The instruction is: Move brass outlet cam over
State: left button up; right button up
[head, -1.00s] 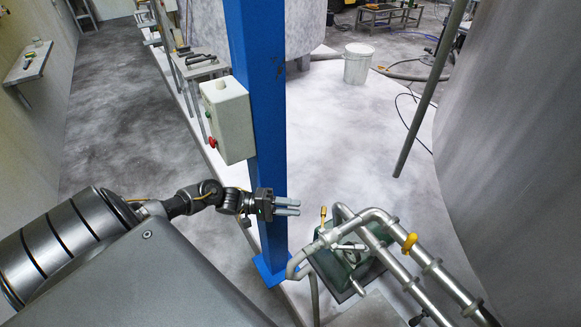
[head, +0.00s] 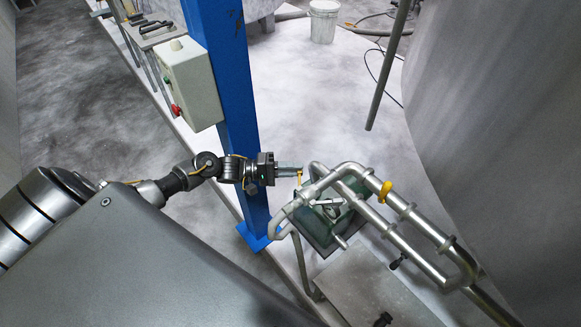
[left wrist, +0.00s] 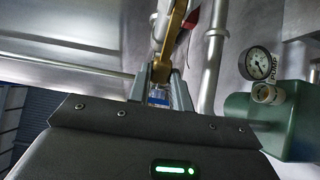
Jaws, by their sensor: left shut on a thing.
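The brass outlet cam (head: 300,179) is a small, thin brass lever at the left end of the steel pipework (head: 350,168). In the left wrist view the brass lever (left wrist: 175,38) runs down between the fingertips. My left gripper (head: 299,171) reaches in from the left, past the blue post, and is shut on the lever's upper end. In the left wrist view the fingers of my left gripper (left wrist: 161,76) stand close on both sides of it. The fingers hide part of the lever. My right gripper is not in view.
A blue post (head: 226,110) with a grey switch box (head: 190,85) stands behind my left arm. A yellow piece (head: 386,192) sits on the pipes. A pressure gauge (left wrist: 257,64) is at the right in the wrist view. A big grey tank (head: 500,130) fills the right side.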

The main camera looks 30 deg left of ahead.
pick_arm(q)
jog(key=shift+d, duration=0.1)
jog(key=shift+w+d, duration=0.15)
jog(key=shift+d, duration=0.25)
jog(key=shift+w+d, duration=0.15)
jog(key=shift+d, duration=0.25)
jog(key=o, duration=0.8)
jog(key=shift+o, duration=0.2)
jog(key=b+v, duration=0.3)
jog(key=v, duration=0.7)
jog(key=shift+a, duration=0.35)
